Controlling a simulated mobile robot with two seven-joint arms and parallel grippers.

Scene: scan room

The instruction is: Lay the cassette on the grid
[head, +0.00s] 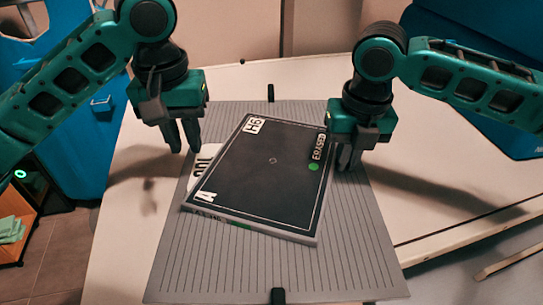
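The cassette (262,185) is a flat dark panel with white labels "H6", "A" and "ERASED" and a green dot. It lies face up over the grid (210,270), a grey ribbed plate, turned at an angle to it. Whether it rests fully flat cannot be told. My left gripper (182,139) is at the upper left, beside the cassette and apart from it, fingers slightly open and empty. My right gripper (348,158) is just beyond the cassette's right edge, fingers slightly apart, with nothing visible between them.
A white label (203,160) on the grid is partly covered by the cassette. Dark clips (271,92) sit at the grid's far and near edges. The white table (430,215) is clear to the right. Blue equipment stands at both sides.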

